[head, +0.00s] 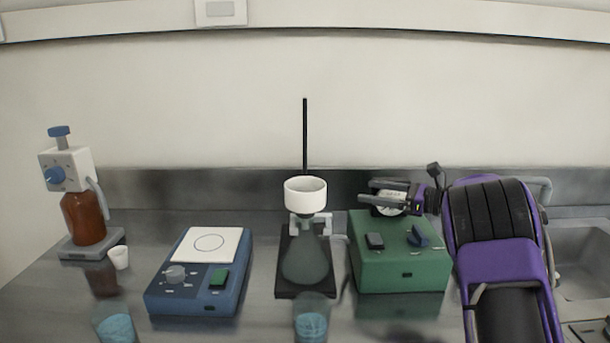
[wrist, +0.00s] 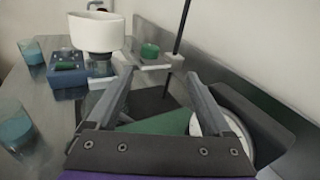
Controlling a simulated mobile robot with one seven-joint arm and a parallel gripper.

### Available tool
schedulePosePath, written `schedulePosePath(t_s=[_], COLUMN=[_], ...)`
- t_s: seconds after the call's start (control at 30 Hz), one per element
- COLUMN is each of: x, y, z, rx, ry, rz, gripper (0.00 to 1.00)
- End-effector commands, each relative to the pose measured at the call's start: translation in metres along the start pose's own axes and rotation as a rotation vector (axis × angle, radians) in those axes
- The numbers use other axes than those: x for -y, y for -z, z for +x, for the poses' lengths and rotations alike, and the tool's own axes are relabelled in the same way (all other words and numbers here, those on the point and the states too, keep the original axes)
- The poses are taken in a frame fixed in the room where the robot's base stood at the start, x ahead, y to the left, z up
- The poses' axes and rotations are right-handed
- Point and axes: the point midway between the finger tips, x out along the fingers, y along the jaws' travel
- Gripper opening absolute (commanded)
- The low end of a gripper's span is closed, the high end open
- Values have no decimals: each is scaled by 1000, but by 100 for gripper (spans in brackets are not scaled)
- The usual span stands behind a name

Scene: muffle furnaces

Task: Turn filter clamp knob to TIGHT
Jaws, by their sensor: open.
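The white funnel (head: 305,193) sits over a grey flask (head: 305,262) on a dark stand base with a black rod (head: 305,135). A pale clamp (head: 325,224) is at the flask's neck. In the wrist view, a green knob (wrist: 150,50) stands on the light clamp arm (wrist: 150,66), right of the funnel (wrist: 97,32); I cannot read its marks. My gripper (head: 364,190) points left above the green box, to the right of the funnel. In the wrist view, my gripper (wrist: 157,74) is open and empty, with the green knob ahead, between the fingertip lines and apart from them.
The green box (head: 403,268) with a round dial stands below my gripper. A blue hotplate (head: 195,290), a brown dispenser bottle (head: 85,218) and a small white cup (head: 118,257) are left. Blue-filled beakers (head: 311,322) stand at the front. The back wall is close behind.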

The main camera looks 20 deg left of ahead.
Motion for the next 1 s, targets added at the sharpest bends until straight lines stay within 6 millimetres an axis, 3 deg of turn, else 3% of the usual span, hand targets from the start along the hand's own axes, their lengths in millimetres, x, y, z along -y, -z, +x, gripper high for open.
schedulePosePath(t_s=[0.03, 0.1, 0.27, 1.0], x=[-4, -8, -13, -18], y=[14, 24, 29, 18], z=[-5, -8, 0, 145], rx=[29, 56, 75, 72], ry=[-14, -30, -43, -42], rz=[38, 68, 86, 82], gripper=[84, 84, 84, 84])
